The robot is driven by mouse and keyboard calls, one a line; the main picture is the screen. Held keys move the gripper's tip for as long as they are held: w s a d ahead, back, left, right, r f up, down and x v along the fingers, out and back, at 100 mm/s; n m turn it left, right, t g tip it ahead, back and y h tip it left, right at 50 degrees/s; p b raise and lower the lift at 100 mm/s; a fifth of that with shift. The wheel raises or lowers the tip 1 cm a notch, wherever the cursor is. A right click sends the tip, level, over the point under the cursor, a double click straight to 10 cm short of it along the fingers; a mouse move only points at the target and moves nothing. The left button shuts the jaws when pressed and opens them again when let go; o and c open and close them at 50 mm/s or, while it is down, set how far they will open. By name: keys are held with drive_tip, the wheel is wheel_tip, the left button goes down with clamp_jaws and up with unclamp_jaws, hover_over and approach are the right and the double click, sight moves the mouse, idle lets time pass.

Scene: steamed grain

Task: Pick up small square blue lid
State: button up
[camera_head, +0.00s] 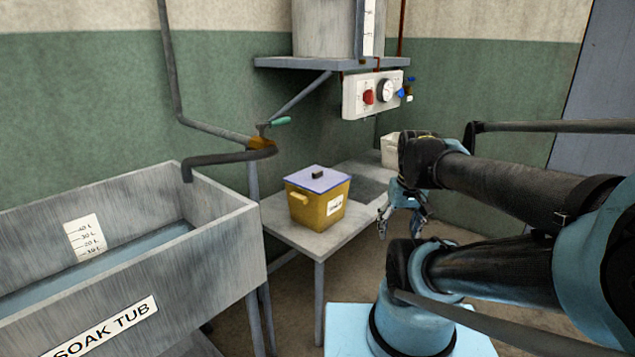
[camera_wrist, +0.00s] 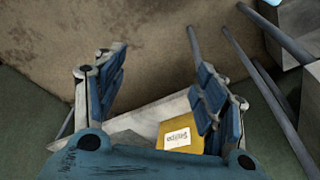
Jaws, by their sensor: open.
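The small square blue lid (camera_head: 317,180) lies on top of a yellow square bin and has a small black knob in its middle. The yellow bin (camera_head: 318,208) stands on a grey table and carries a white label. In the wrist view the yellow bin (camera_wrist: 184,136) shows between and behind the fingers; I cannot make out the lid there. My gripper (camera_head: 398,213) is to the right of the bin and apart from it. In the wrist view my gripper (camera_wrist: 155,85) is open, with nothing between its fingers.
The soak tub (camera_head: 150,262) with water stands at the left. A tap pipe (camera_head: 225,156) with a green handle reaches over it. The grey table (camera_head: 285,226) also bears a pale container (camera_head: 390,149) at the back. A shelf (camera_head: 330,63) and control box (camera_head: 372,94) hang above.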

drive_tip(key=w+a+r+n+y, duration=0.1)
drive_tip(key=w+a+r+n, duration=0.25)
drive_tip(key=w+r, duration=0.55)
wheel_tip(320, 180, up, 6)
drive_tip(key=n+y, duration=0.2)
drive_tip(key=n, duration=0.4)
hover_over(318, 171)
drive_tip(key=s+d, duration=0.4)
drive_tip(key=d, duration=0.1)
drive_tip(key=x, duration=1.6)
drive_tip(key=shift+w+a, duration=0.1)
drive_tip(key=shift+a, duration=0.05)
drive_tip(key=c, duration=1.3)
